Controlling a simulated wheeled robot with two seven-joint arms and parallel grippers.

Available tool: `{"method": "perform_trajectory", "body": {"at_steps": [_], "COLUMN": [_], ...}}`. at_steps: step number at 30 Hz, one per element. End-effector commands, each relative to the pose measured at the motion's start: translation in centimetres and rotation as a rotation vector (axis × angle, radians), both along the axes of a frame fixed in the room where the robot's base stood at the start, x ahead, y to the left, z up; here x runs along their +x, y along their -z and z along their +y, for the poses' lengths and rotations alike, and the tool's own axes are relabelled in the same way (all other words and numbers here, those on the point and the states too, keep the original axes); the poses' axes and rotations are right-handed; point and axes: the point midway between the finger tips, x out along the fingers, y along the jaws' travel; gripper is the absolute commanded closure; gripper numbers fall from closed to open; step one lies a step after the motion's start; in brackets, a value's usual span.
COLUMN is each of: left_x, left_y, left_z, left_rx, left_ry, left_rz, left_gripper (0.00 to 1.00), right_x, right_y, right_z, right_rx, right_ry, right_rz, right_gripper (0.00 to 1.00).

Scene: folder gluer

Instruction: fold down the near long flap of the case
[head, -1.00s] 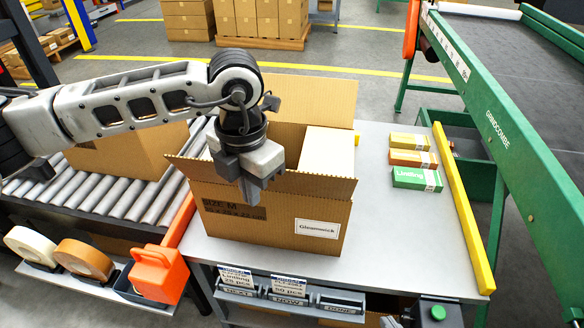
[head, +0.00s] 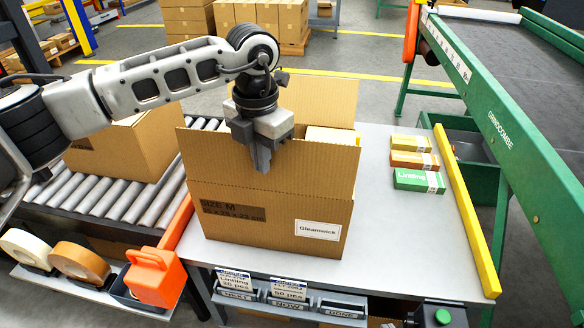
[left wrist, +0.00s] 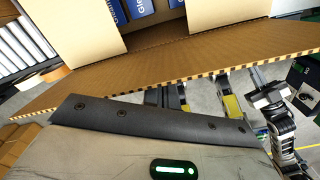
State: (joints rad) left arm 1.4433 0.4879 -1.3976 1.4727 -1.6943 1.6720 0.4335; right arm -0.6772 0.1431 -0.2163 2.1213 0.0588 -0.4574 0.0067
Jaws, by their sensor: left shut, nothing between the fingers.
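The cardboard case (head: 270,220) stands on the grey table, its label facing me. Its near long flap (head: 215,160) stands roughly upright above the front wall. The far flap (head: 330,97) is also up. My left gripper (head: 262,168) is shut and empty, its fingers on the near side of the near flap; contact is unclear. In the left wrist view the flap's corrugated edge (left wrist: 180,75) crosses the picture, with blue packs (left wrist: 140,10) inside the case beyond it. What looks like my right arm shows at that view's right; its jaws are unclear.
Three small cartons (head: 415,160) lie on the table at the right, beside a yellow rail (head: 465,210). A roller conveyor (head: 110,195) with another box (head: 120,150) is at the left.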

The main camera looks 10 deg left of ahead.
Motion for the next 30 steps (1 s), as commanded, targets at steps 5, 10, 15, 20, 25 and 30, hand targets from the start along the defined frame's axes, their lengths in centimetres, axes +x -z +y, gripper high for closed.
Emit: {"method": "perform_trajectory", "body": {"at_steps": [5,10,15,20,25,30], "left_x": [0.0,0.8,2.5,3.1,3.1,3.8], "left_y": [0.0,0.1,0.1,0.2,0.1,0.5], "left_z": [0.0,0.0,-0.1,-0.1,-0.1,-0.2], "left_rx": [-0.001,-0.001,-0.001,-0.001,-0.001,-0.001], "left_ry": [0.000,-0.004,-0.003,-0.002,-0.001,-0.002], "left_rz": [-0.001,-0.001,-0.001,-0.001,-0.001,-0.001], "left_gripper": [1.00,1.00,1.00,1.00,1.00,1.00], "right_x": [0.0,0.0,0.0,0.0,0.0,0.0], "right_y": [0.0,0.3,0.5,0.6,0.6,0.8], "right_z": [0.0,0.0,0.0,0.0,0.0,0.0], "right_rx": [0.000,0.000,0.000,0.000,0.000,0.000], "right_ry": [0.000,0.000,0.000,0.000,0.000,0.000], "right_rz": [0.001,0.000,-0.001,-0.001,0.000,-0.001], "right_gripper": [1.00,1.00,1.00,1.00,1.00,1.00]}}
